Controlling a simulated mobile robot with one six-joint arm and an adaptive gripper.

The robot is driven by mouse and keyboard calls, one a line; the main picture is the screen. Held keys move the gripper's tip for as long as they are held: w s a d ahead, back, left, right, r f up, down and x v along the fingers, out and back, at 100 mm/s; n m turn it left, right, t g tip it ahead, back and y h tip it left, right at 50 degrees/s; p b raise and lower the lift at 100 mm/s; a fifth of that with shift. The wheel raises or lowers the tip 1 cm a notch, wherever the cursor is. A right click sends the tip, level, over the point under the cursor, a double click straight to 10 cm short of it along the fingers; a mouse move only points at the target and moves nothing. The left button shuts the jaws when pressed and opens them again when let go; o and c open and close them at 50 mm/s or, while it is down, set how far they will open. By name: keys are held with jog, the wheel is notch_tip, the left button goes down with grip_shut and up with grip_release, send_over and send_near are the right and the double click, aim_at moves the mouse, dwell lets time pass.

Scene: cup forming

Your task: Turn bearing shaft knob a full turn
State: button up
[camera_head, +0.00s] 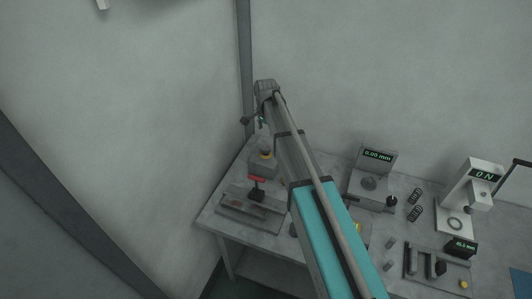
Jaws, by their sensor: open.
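A grey bench device (366,188) with a green "0.00 mm" display (378,155) stands on the table, right of my arm. It has a round part (369,183) on top and a small black knob (392,201) at its right side, which looks like the shaft knob. My gripper (245,121) is small and dark at the far end of my raised arm, above the table's back left corner. It is open and well away from the knob. I see nothing in it, though its fingers are too small to see clearly.
Springs (415,204), a white "0 N" tester (460,205) and a tray with a caliper display (411,266) lie right. My arm hides the table's middle.

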aim_at(266, 148)
jog(key=shift+f+b, duration=4.55)
jog(key=shift+f, duration=0.3)
jog(key=c, duration=1.1)
jog(key=shift+c, duration=0.2)
jog(key=shift+n, duration=0.4)
jog(key=n, duration=0.3)
jog(key=shift+n, duration=0.3)
jog(key=n, duration=0.4)
jog(key=shift+n, duration=0.3)
